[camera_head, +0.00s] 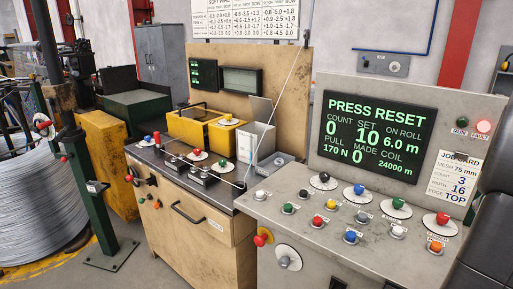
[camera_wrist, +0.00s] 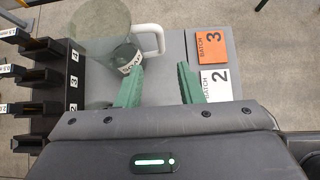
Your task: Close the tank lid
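A small light-grey metal tank (camera_head: 264,142) stands on the bench in the head view, right of the yellow boxes. Its grey lid (camera_head: 262,108) stands raised at the back, so the tank's top is open. My gripper (camera_wrist: 160,80) shows only in the wrist view. Its two green fingers are apart with nothing between them, and it is away from the tank. Below and beyond the fingers is a clear jug (camera_wrist: 90,35) with a white handle, on a grey surface.
A thin rod or wire (camera_head: 283,88) slants down in front of the tank. A control panel with a screen (camera_head: 372,137) and several buttons stands at right. Yellow boxes (camera_head: 187,128) are left of the tank. Batch cards (camera_wrist: 212,45) and numbered black holders (camera_wrist: 40,85) flank the jug.

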